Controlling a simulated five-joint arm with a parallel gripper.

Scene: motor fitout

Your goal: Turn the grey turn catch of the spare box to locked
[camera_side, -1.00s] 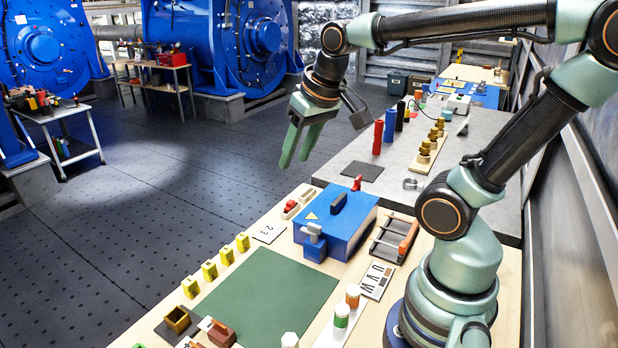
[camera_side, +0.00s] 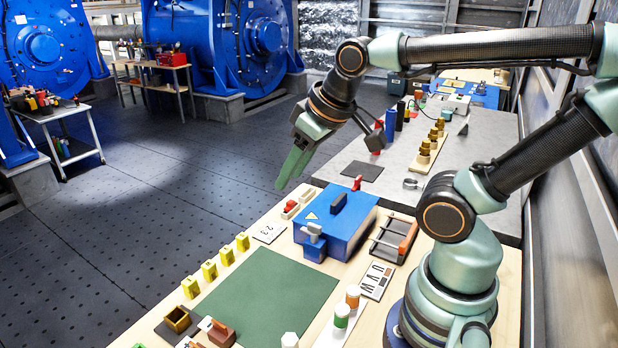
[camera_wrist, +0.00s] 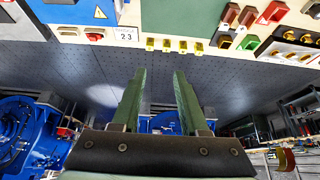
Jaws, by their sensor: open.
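A blue box (camera_side: 349,221) with a yellow warning triangle and a dark lid handle (camera_side: 339,202) stands on the wooden bench; I take it to be the spare box. A grey catch (camera_side: 313,234) is on its near side, above a small blue block. My gripper (camera_side: 284,186) is open and empty, up and to the left of the box in the side view, with green fingers slanting down to the left. The wrist view shows the fingers apart (camera_wrist: 154,80) with nothing between them. Part of a blue box (camera_wrist: 75,12) shows at its top left; the catch is not visible there.
Near the box are a wire rack with an orange block (camera_side: 407,236), a red-topped piece (camera_side: 357,183), a "23" card (camera_side: 269,233) and yellow blocks (camera_side: 227,256) along the bench edge. A green mat (camera_side: 265,298) lies clear in front.

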